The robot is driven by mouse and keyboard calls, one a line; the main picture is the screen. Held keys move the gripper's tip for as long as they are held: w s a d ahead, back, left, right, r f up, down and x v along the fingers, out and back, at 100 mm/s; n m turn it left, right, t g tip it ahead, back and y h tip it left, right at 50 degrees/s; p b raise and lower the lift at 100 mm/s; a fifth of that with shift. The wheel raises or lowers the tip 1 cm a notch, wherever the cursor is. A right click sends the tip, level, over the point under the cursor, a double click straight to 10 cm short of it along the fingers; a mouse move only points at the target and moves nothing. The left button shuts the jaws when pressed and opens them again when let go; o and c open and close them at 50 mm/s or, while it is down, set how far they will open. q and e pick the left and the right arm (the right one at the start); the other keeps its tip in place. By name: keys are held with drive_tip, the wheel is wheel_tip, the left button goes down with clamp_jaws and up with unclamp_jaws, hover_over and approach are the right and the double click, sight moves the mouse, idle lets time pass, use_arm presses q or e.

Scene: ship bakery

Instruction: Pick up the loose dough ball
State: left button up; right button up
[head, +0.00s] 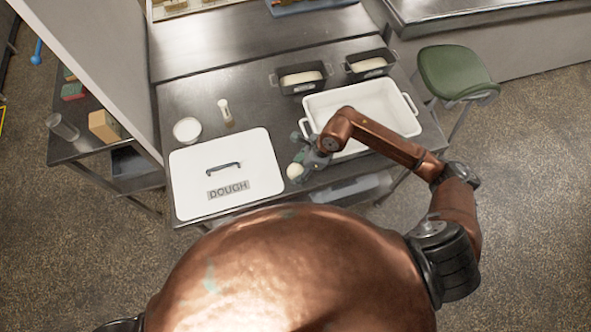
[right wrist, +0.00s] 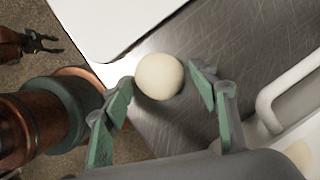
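The loose dough ball (head: 294,172) is a small pale ball at the table's front, just right of the white dough box lid. In the right wrist view the ball (right wrist: 159,76) lies over bare metal, between the fingertips of my right gripper (right wrist: 160,80). The green-padded fingers are spread, with a narrow gap on each side of the ball. In the head view my right gripper (head: 304,160) reaches down beside the ball, partly hidden by its own wrist. My left gripper (right wrist: 42,42) shows at the upper left of the right wrist view, away from the ball, its fingers apart and empty.
A white lid (head: 226,157) marked DOUGH lies left of the ball. A white handled tray (head: 398,112) holding pale dough is close on the right. Two dark loaf tins (head: 284,88) with dough, a white bowl (head: 187,130) and a small bottle (head: 226,112) stand farther back.

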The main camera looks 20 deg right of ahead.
drive_tip(key=c, duration=0.9)
drive_tip(key=shift+c, duration=0.2)
